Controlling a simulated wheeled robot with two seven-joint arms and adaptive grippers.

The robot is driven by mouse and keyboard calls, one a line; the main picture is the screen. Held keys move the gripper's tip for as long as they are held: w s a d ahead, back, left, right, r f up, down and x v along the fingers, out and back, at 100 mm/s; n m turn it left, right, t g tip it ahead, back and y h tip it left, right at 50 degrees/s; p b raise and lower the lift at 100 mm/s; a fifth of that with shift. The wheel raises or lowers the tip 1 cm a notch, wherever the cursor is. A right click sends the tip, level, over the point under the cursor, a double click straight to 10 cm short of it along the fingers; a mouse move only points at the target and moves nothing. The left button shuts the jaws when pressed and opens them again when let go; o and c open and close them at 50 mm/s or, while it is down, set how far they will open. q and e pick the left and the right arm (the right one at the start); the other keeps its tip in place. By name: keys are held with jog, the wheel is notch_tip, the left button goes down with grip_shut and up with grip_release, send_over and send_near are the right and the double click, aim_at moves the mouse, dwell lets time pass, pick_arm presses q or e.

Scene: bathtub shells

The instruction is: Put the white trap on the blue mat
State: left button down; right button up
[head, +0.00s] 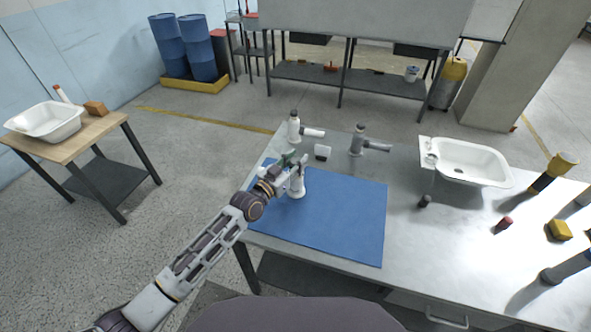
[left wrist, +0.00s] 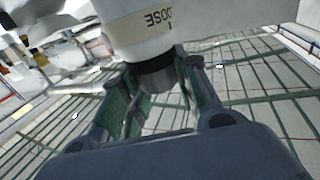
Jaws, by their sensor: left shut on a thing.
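The white trap (head: 298,188) is over the left part of the blue mat (head: 340,215) and looks roughly upright. My left gripper (head: 285,172) is shut on its upper end. In the left wrist view the fingers (left wrist: 160,95) close around a dark neck below a wide white body (left wrist: 160,30) with a cream label. I cannot tell whether the trap's lower end touches the mat. My gripper hides part of the trap. My right gripper is not in view.
A white basin (head: 465,162) and several small objects lie to the right on the table (head: 420,235). The mat's right part is clear.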

pick_arm(q)
jog(key=shift+f, duration=0.1)
jog(key=shift+f, duration=1.9)
jog(key=c, duration=1.1)
grip_release()
jog(key=shift+o, duration=0.2)
jog(key=shift+v, duration=0.9)
jog(key=v, duration=1)
jog(key=shift+b, duration=0.45)
jog(key=shift+s, duration=0.1)
